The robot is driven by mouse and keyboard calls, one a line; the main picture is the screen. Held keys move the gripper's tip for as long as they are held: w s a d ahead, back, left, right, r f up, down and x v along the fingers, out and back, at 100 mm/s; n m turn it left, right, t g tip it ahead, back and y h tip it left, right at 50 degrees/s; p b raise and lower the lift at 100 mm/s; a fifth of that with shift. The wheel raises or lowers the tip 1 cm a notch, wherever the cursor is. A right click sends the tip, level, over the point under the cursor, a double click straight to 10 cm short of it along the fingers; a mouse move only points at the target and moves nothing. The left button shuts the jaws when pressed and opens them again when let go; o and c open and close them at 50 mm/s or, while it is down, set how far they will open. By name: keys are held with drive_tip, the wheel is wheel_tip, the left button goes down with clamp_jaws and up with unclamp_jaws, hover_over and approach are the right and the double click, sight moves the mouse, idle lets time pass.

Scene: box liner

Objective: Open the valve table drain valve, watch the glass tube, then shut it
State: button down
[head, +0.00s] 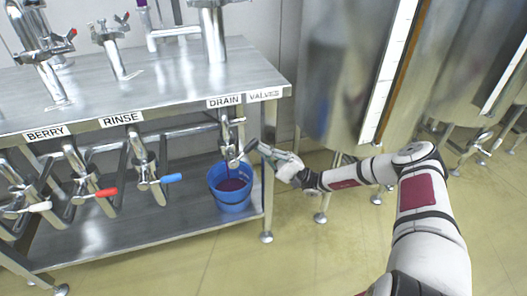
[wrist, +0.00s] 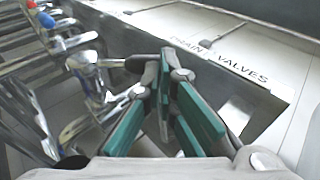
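The drain valve (head: 229,132) hangs under the DRAIN label at the right end of the steel valve table (head: 190,82). In the wrist view the handle (wrist: 138,63) reaches the left fingertip of my gripper (wrist: 165,75). The teal-padded fingers are close together, with nothing clearly seen between them. A thin dark streak shows between the valve and the blue bucket (head: 230,200), which holds dark purple-red liquid. A tube with purple in it (head: 143,4) shows at the top edge, mostly out of view.
The rinse valve with blue handle (head: 171,178), a red-handled valve (head: 106,192) and a white-handled valve (head: 38,207) hang further left. Steel tanks (head: 345,75) stand right of the table. The yellowish floor (head: 330,250) in front is clear.

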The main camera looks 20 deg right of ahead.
sight(257, 143)
drive_tip(key=r+h+p, duration=0.1)
drive_tip(key=p, duration=0.1)
drive_tip(key=a+r+n+g+h+p, duration=0.1)
drive_tip(key=p, duration=0.1)
drive_tip(key=r+g+h+p, duration=0.1)
drive_tip(key=shift+s+a+r+n+p, duration=0.15)
drive_tip(key=shift+a+r+n+p, duration=0.15)
drive_tip(key=shift+a+n+p, duration=0.1)
drive_tip(key=h+p, duration=0.1)
drive_tip(key=a+r+g+h+p, duration=0.1)
drive_tip(key=p, duration=0.1)
drive_tip(key=shift+a+n+h, duration=0.15)
drive_tip(key=shift+n+h, duration=0.15)
drive_tip(key=shift+a+r+h+p, duration=0.2)
drive_tip(key=shift+a+h+p, duration=0.5)
drive_tip(key=shift+h+p, duration=0.4)
